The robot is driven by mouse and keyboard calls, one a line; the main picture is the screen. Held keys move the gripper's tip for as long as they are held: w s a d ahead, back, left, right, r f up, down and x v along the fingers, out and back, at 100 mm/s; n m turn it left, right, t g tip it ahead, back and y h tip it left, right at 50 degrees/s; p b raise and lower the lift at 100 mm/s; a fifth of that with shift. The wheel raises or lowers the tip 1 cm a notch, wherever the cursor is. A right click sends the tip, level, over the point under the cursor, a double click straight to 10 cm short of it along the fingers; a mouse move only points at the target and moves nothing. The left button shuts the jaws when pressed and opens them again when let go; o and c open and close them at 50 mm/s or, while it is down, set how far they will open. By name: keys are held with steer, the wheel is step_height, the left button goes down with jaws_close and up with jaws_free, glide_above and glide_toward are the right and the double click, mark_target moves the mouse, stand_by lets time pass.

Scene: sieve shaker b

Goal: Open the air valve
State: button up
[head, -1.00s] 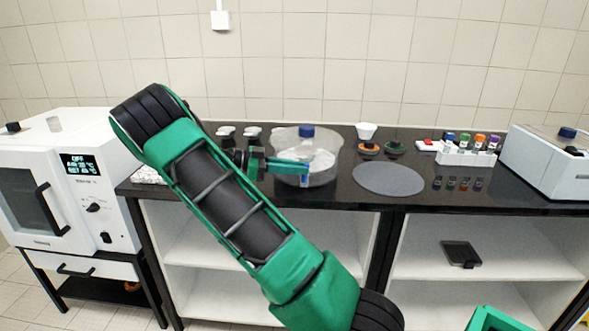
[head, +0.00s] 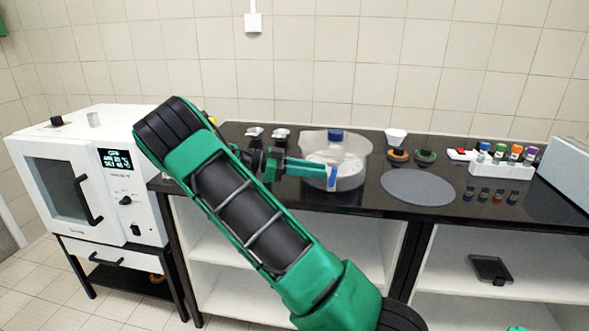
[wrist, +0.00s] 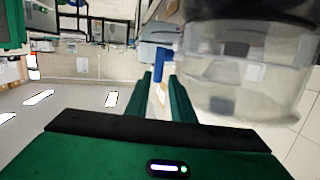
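A clear round vessel (head: 352,179) with a blue knob (head: 336,135) on its lid stands on the black counter. A narrow upright blue piece (head: 332,178) shows against its front, at my fingertips; it may be the air valve, but its fixing is not clear. My gripper (head: 325,170) reaches in from the left, in front of the vessel. In the wrist view my fingers (wrist: 160,77) are apart, with a blue piece (wrist: 163,65) in line with the gap. I cannot tell whether they touch it. The vessel (wrist: 245,85) is close on the right there.
A white oven (head: 85,180) with a lit display stands left. Right of the vessel are a grey disc (head: 418,187), a white funnel (head: 396,136) and a rack (head: 500,169) of coloured-cap bottles. A white device (head: 570,176) stands far right. Open shelves lie below.

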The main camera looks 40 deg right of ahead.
steer(key=v, duration=0.8)
steer(key=shift+w, duration=0.2)
steer(key=shift+s, duration=0.15)
